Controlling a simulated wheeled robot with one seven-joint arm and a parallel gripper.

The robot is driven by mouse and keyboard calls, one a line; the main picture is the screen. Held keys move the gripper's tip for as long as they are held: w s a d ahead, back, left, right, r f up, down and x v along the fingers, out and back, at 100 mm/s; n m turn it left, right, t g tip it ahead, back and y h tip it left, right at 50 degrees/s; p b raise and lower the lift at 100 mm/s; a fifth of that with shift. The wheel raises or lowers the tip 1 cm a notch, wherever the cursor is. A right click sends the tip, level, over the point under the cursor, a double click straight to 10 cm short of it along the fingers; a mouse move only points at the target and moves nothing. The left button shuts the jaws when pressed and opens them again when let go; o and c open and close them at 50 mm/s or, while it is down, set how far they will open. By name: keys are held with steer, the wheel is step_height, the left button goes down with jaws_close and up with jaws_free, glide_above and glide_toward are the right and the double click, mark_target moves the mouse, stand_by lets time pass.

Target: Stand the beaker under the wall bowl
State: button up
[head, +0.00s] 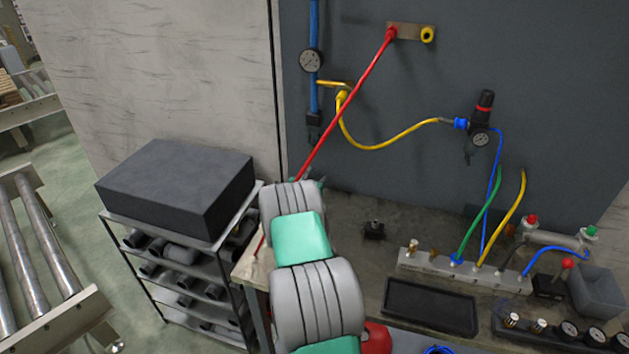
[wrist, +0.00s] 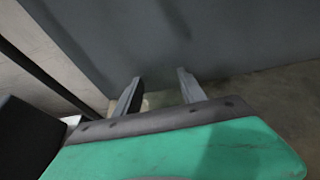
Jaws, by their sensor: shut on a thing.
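My gripper (wrist: 160,88) shows in the wrist view with its two grey fingers apart, in front of the dark wall panel and above the bench top. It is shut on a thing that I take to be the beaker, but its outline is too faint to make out. In the head view my arm hides most of the gripper and whatever it holds. On the wall panel, a black regulator unit (head: 484,106) with a red ring and a gauge hangs at the right. I cannot tell which is the wall bowl.
A red hose (head: 345,105) and a yellow hose (head: 392,142) cross the wall near my arm. A shelf with a black block (head: 175,185) stands left.

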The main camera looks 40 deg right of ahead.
steer(key=shift+f, duration=0.9)
steer(key=o, duration=1.5)
steer(key=shift+r, duration=0.1)
